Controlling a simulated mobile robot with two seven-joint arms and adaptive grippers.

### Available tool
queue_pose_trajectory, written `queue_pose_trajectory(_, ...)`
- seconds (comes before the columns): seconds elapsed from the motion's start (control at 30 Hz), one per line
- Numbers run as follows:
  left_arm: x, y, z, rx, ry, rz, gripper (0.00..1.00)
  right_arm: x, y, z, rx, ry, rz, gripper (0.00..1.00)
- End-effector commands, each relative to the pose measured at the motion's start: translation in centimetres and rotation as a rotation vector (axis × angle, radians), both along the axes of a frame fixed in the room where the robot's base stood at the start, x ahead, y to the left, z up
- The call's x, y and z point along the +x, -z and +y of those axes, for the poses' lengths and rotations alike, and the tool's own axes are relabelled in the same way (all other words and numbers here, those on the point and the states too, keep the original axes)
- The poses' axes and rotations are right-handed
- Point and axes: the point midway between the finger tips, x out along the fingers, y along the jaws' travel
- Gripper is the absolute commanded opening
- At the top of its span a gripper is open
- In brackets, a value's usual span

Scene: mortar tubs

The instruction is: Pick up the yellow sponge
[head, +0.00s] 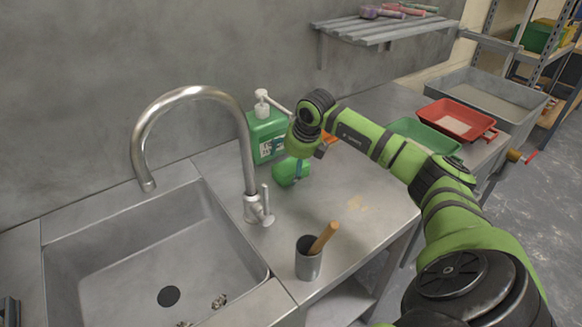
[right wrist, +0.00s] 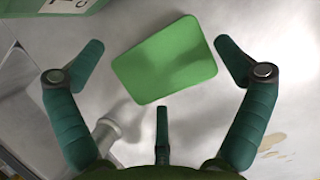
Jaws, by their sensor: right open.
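No yellow sponge shows in either view. A green block with rounded corners (right wrist: 165,60) lies between my fingers in the right wrist view, tilted in the picture. It also shows in the head view (head: 286,174), beside the green bottle and partly hidden by my gripper. My right gripper (right wrist: 160,72) is open above the steel counter, with its fingers spread to either side of the block and apart from it. In the head view, my right gripper (head: 299,166) reaches down over the block. My left gripper is not seen.
A green pump bottle (head: 266,134) stands close behind the block. The tap (head: 246,150) and sink (head: 150,250) are left. A grey cup with a wooden handle (head: 308,262) stands in front. Green (head: 425,133) and red (head: 460,119) trays are right.

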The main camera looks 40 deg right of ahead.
Motion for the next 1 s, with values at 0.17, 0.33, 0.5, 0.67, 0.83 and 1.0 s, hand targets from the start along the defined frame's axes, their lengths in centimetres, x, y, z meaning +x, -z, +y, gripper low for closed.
queue_pose_trajectory(0.17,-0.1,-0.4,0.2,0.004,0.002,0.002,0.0,0.6,1.5,-0.1,-0.001,0.001,0.0,1.0)
queue_pose_trajectory(0.33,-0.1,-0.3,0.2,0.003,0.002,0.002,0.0,0.7,1.7,-0.1,-0.001,0.0,-0.001,1.0)
queue_pose_trajectory(0.5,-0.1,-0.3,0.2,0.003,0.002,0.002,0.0,0.6,1.7,-0.1,-0.001,0.0,0.0,0.77)
queue_pose_trajectory(0.67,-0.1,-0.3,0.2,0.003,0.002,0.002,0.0,0.6,1.7,-0.1,-0.001,0.0,0.0,0.66)
queue_pose_trajectory(0.83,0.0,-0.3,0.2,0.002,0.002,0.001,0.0,0.6,1.7,-0.1,-0.001,0.0,0.0,0.66)
queue_pose_trajectory(1.0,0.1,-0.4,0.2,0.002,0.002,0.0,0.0,0.6,1.6,-0.2,-0.001,0.0,0.001,0.66)
